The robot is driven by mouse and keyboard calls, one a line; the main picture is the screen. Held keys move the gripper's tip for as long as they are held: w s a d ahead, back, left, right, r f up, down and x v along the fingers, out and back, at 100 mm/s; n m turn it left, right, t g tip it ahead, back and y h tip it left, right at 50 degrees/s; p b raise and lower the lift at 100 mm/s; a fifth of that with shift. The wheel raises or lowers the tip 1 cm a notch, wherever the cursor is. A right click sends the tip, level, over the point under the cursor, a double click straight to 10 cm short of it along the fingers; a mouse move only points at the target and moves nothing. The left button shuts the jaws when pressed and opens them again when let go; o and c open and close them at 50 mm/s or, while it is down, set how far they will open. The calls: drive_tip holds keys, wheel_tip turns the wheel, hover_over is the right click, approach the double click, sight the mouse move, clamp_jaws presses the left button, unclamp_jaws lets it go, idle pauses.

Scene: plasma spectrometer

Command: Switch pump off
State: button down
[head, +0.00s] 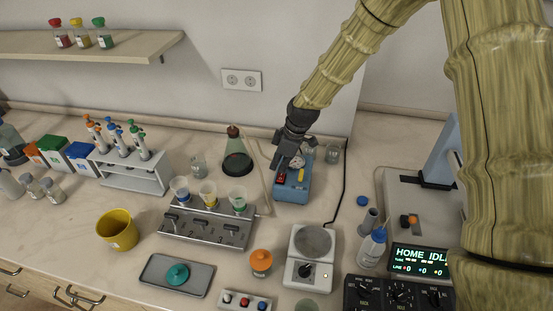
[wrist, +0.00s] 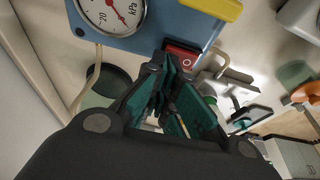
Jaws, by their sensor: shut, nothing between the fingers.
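The pump is a blue box (head: 292,189) at the back middle of the bench, with a yellow bar and a red switch (head: 281,177) on top. In the wrist view the blue pump body (wrist: 186,17) shows a round kPa gauge (wrist: 110,12) and the red rocker switch (wrist: 182,56). My gripper (head: 286,160) is over the pump. In the wrist view its shut green-padded fingers (wrist: 170,75) are right beside the red switch and partly cover it. I cannot tell whether they touch it, nor which way the rocker is tipped.
A flask (head: 237,158) stands left of the pump, with a tube between. A glass beaker (head: 332,154) is close on its right. The filter manifold with several cups (head: 207,225) and a balance (head: 312,242) stand in front. A black cable runs right of the pump.

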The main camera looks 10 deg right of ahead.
sight(279, 174)
drive_tip(key=shift+f, duration=0.15)
drive_tip(key=shift+w+f+b, duration=0.1)
drive_tip(key=shift+f+b, duration=0.15)
drive_tip(key=shift+b, duration=0.2)
drive_tip(key=shift+d, duration=0.1)
drive_tip(key=shift+s+a+r+p, duration=0.15)
drive_tip(key=shift+s, duration=0.25)
drive_tip(key=shift+s+a+r+p, duration=0.15)
drive_tip(key=shift+s, duration=0.2)
drive_tip(key=r+p, duration=0.1)
drive_tip(key=r, duration=0.1)
drive_tip(key=r+p, duration=0.1)
drive_tip(key=r, duration=0.1)
drive_tip(key=shift+w+d+p, duration=0.15)
drive_tip(key=shift+w+p, duration=0.15)
drive_tip(key=shift+w, duration=0.05)
drive_tip(key=shift+w+d+r+b, duration=0.1)
drive_tip(key=shift+d+r+b, duration=0.1)
drive_tip(key=shift+r+b, duration=0.35)
drive_tip(key=w+b+v, duration=0.1)
drive_tip(key=b+v, duration=0.2)
drive_tip(key=v, duration=0.5)
drive_tip(key=shift+d+r, duration=0.3)
drive_tip(key=shift+d, duration=0.05)
